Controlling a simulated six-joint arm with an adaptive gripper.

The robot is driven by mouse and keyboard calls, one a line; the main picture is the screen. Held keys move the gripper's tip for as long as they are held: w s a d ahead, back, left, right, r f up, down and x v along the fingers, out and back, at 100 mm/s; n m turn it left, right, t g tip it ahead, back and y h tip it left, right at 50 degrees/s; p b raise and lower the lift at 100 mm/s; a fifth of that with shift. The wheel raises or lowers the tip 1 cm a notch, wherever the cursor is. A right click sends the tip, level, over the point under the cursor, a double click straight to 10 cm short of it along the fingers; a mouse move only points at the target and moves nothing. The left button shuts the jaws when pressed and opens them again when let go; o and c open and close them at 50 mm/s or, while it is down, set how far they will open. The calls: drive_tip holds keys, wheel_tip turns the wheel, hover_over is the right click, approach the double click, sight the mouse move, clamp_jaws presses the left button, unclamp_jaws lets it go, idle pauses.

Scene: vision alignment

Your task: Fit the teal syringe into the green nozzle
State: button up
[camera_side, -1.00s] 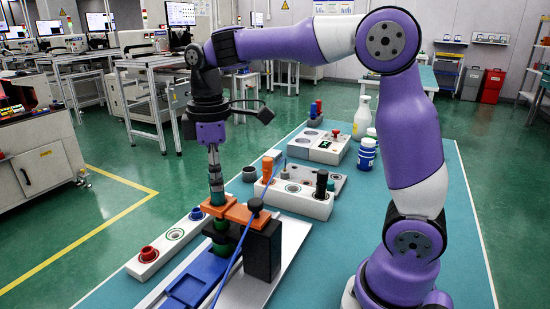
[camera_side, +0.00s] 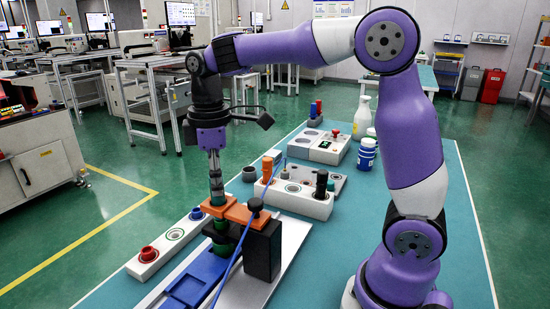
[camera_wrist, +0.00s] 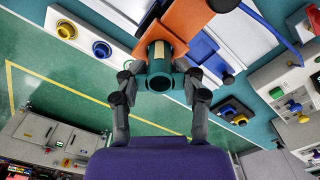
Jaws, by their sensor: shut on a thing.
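My gripper (camera_side: 216,186) points straight down above the orange bracket in the side view. In the wrist view my gripper (camera_wrist: 160,82) has its fingers on both sides of the teal syringe (camera_wrist: 157,82), shut on it, with its round open end facing the camera. The syringe appears upright, its lower end hidden at the orange bracket (camera_side: 238,213). The bracket also shows in the wrist view (camera_wrist: 188,19). A dark green part, seemingly the green nozzle (camera_side: 221,248), shows under the bracket. I cannot tell how far the syringe sits in it.
A black clamp block (camera_side: 263,250) with a knob holds the bracket beside a blue tray (camera_side: 190,289). A blue cable crosses in front. A white strip with a red ring (camera_side: 148,254) lies left. A white block (camera_side: 300,203) with several fittings and blue-capped bottles (camera_side: 366,156) stand behind and right.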

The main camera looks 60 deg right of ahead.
drive_tip(key=shift+f, duration=0.15)
drive_tip(key=o, duration=1.2)
drive_tip(key=shift+o, duration=0.2)
drive_tip(key=shift+o, duration=1.4)
drive_tip(key=shift+r, duration=3.5)
